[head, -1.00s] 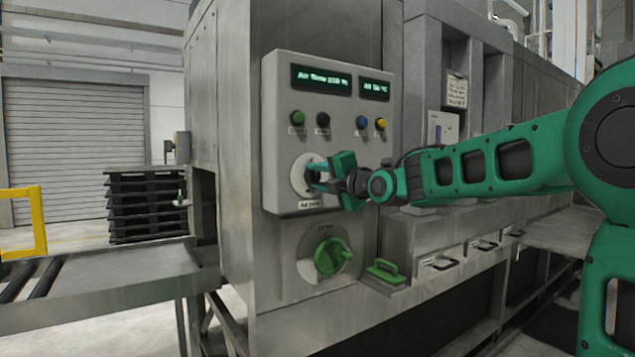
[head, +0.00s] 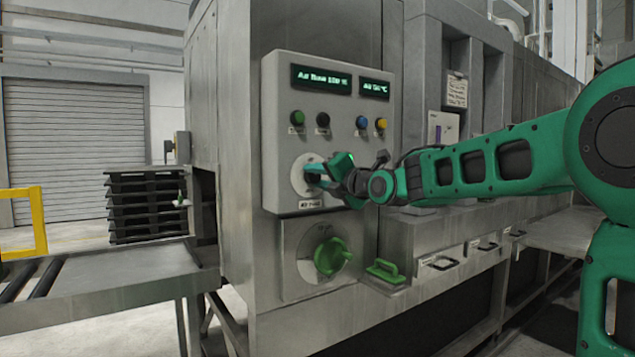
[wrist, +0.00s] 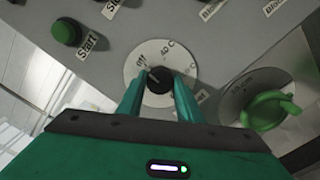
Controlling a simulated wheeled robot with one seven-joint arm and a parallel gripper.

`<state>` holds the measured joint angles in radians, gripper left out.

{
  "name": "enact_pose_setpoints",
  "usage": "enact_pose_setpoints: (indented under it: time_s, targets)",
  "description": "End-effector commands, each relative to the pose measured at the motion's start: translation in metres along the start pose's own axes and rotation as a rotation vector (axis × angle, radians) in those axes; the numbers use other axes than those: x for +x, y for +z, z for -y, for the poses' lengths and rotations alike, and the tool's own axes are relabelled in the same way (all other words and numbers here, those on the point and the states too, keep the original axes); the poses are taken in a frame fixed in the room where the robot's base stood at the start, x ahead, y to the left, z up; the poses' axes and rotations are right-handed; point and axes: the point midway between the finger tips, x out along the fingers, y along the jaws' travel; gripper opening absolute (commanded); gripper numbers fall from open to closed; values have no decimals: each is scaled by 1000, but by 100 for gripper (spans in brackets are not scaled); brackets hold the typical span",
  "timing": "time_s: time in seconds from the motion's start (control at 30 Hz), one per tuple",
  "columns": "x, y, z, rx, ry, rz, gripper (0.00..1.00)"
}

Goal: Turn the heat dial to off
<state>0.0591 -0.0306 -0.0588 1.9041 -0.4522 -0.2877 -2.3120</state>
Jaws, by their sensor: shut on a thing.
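The heat dial is a black knob (wrist: 159,80) on a round white scale plate (wrist: 178,50), marked "off", "40 C" and further values. In the wrist view a light pointer mark on the knob seems to face the "off" label, though it is small. My gripper (wrist: 158,88) is shut on the knob, one green finger on each side. In the head view my gripper (head: 318,174) reaches the dial from the right, and the white plate (head: 301,177) shows partly behind it. The knob itself is mostly hidden there.
The grey control panel (head: 280,160) has two lit displays and several coloured buttons above the dial. Below is a large green rotary switch (head: 331,257). A green handle (head: 385,270) sits to its right. A roller conveyor (head: 110,285) is at left.

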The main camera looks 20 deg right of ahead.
Motion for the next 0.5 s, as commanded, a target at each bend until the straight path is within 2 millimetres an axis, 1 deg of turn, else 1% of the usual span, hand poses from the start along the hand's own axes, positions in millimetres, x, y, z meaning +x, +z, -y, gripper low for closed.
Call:
enact_pose_setpoints:
  time_s: [0.03, 0.07, 0.1, 0.13, 0.4, 0.5]
  targets:
    - [0, -2, 9, 3, -17, -5, 10]
    - [0, -2, 9, 3, -17, -5, 34]
    - [0, -2, 9, 3, -16, -6, 44]
    - [0, -2, 8, 3, -16, -5, 51]
    - [0, -1, 4, 2, -7, -3, 51]
    - [-4, 0, 3, 1, -6, -1, 51]
